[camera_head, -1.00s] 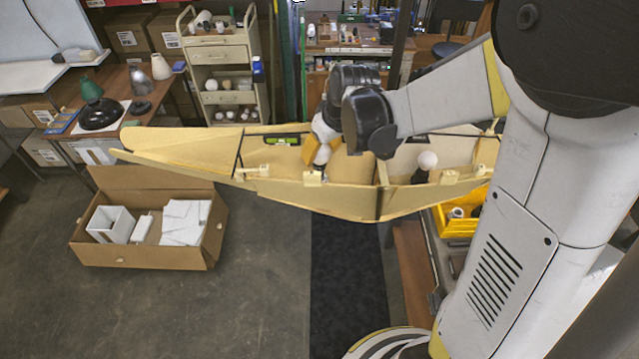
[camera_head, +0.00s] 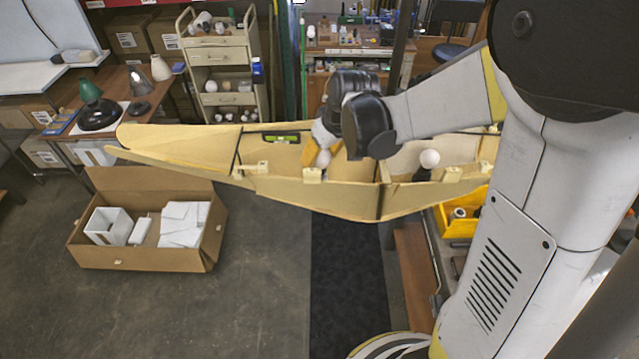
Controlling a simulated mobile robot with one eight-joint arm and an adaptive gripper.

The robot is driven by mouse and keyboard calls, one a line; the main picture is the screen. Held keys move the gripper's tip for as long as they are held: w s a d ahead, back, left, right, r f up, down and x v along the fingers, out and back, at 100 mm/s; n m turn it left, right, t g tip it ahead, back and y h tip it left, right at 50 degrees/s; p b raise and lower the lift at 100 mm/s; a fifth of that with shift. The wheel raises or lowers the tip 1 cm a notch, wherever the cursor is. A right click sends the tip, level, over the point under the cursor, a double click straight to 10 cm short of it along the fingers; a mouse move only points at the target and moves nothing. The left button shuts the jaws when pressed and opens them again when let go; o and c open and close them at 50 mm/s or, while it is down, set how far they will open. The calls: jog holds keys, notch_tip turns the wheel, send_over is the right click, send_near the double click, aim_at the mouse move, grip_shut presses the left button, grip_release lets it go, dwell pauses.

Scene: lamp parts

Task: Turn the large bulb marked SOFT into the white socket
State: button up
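My gripper (camera_head: 321,158) is inside the long yellow wooden trough, left of its middle, pointing down. Its yellow fingers show on either side of a round white bulb (camera_head: 323,159). I cannot tell whether the fingers press on this bulb or only stand around it. A second round white bulb (camera_head: 429,158) sits upright on a dark base in the right part of the trough. No SOFT marking is readable on either bulb. I cannot make out the white socket; the trough's front wall hides the lower parts.
The yellow trough (camera_head: 200,165) spans the middle, with pale blocks along its front rim and a green level (camera_head: 281,138) inside. A yellow bin (camera_head: 456,228) stands at right. An open cardboard box (camera_head: 140,258) lies on the floor at left. A cart (camera_head: 221,57) stands behind.

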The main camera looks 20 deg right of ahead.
jog(key=shift+f+b, duration=0.7)
jog(key=shift+b, duration=0.2)
dwell(1.9)
dwell(0.4)
jog(key=m+h, duration=0.1)
jog(key=m, duration=0.1)
jog(key=m+h+b, duration=0.1)
jog(key=m, duration=0.2)
jog(key=shift+f, duration=0.1)
jog(key=shift+m+h, duration=0.3)
jog(key=shift+m, duration=0.6)
jog(key=m+h, duration=0.1)
jog(key=m, duration=0.1)
jog(key=m+g+b, duration=0.1)
jog(key=m, duration=0.2)
jog(key=shift+a+h+b, duration=0.1)
jog(key=shift+h+b, duration=0.2)
jog(key=shift+h, duration=0.1)
jog(key=shift+m, duration=1)
